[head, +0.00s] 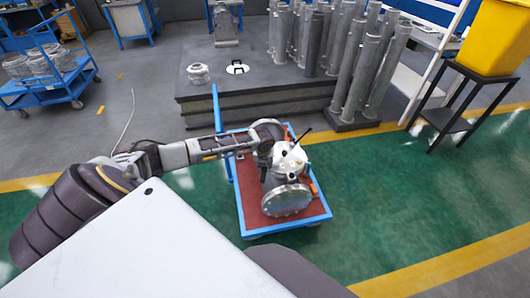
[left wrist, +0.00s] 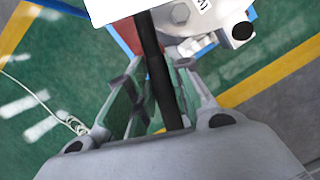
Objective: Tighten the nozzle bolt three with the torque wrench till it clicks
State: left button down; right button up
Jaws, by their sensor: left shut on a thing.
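The grey flanged shell (head: 287,200) sits on a small blue-framed cart, its round bolted flange facing the front. Part of it shows at the top of the left wrist view (left wrist: 205,18). My left gripper (head: 266,150) is over the shell's upper left side. In the left wrist view its fingers (left wrist: 158,85) are closed on a dark bar, which looks like the torque wrench handle (left wrist: 158,60). The dark tip of the wrench (head: 300,138) rises at the shell's top in the head view. Nozzle bolt three and the wrench's contact with it cannot be made out. My right gripper is out of view.
The cart (head: 270,232) has a red-brown top and stands on green floor with yellow lines. Behind it is a low dark platform (head: 225,108) with upright grey cylinders (head: 345,60). A blue trolley (head: 45,80) stands left; a yellow bin (head: 495,38) on a black stand is right.

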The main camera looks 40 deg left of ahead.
pick_arm(q)
jog(key=shift+f, duration=0.15)
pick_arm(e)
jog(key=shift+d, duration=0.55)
pick_arm(q)
jog(key=shift+f, duration=0.25)
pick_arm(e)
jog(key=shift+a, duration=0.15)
pick_arm(q)
jog(key=shift+f, duration=0.3)
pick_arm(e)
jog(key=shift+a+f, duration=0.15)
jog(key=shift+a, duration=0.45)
pick_arm(q)
jog(key=shift+f, duration=0.1)
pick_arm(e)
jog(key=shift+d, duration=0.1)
pick_arm(q)
jog(key=shift+f, duration=0.3)
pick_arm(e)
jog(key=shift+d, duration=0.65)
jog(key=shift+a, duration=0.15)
